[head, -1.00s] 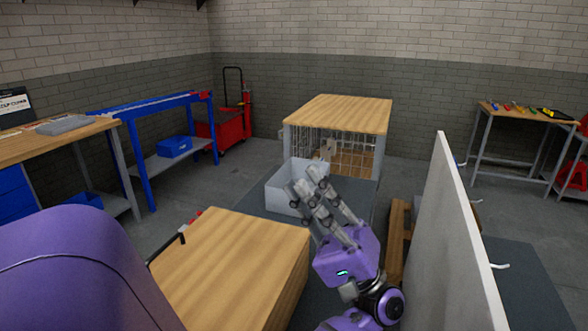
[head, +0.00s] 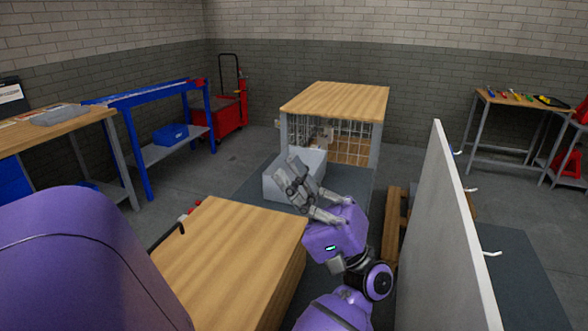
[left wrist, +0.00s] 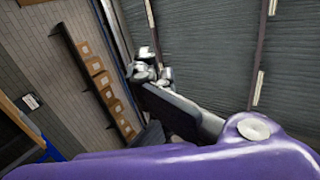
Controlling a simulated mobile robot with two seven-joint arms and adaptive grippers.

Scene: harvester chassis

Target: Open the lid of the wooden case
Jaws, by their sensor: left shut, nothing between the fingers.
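The wooden case (head: 225,245) is a large light-wood box low in the head view, left of centre. Its flat top looks level and closed. A black bar-like handle (head: 167,236) shows at its left edge. In the left wrist view, my dark finger parts (left wrist: 150,72) show, but the case does not.
A tall pale panel (head: 440,230) rises close on the right. A workbench (head: 55,130) and a blue frame table (head: 155,100) stand at left.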

